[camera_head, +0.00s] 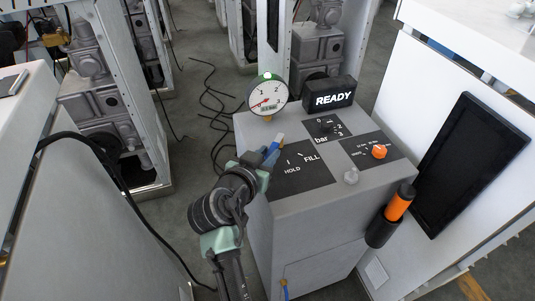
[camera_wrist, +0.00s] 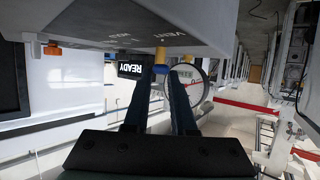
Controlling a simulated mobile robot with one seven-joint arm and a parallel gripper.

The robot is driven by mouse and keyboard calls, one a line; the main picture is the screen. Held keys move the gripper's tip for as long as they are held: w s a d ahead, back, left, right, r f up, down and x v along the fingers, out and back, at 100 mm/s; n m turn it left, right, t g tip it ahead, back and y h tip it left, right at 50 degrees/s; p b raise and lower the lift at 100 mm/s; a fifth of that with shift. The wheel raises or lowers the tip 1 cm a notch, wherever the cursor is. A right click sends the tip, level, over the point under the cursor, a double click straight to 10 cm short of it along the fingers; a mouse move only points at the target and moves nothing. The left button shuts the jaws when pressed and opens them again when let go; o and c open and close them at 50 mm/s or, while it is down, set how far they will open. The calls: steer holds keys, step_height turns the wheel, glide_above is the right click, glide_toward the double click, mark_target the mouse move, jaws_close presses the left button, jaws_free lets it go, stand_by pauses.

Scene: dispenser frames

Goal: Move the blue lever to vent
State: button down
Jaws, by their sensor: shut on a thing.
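The blue lever (camera_head: 277,140) stands at the left edge of the grey dispenser top, beside the black plate (camera_head: 306,180) marked FILL and HOLD. My gripper (camera_head: 266,157) reaches it from the left front and is shut on it. In the wrist view, the two dark fingers (camera_wrist: 161,76) close around the lever's blue end, with its brass-coloured part (camera_wrist: 160,53) just beyond. The VENT lettering (camera_wrist: 168,37) shows next to the lever in the wrist view; in the head view my gripper hides that part of the plate.
A round gauge (camera_head: 267,104) and a READY display (camera_head: 329,98) stand at the back of the dispenser. An orange knob (camera_head: 379,151) and a black dial (camera_head: 327,125) sit to the right. An orange-and-black handle (camera_head: 399,202) hangs on the right side. Loose cables lie on the floor behind.

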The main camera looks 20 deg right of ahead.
steer(key=c, duration=0.7)
jaws_free()
steer(key=v, duration=1.3)
steer(key=shift+d, duration=0.1)
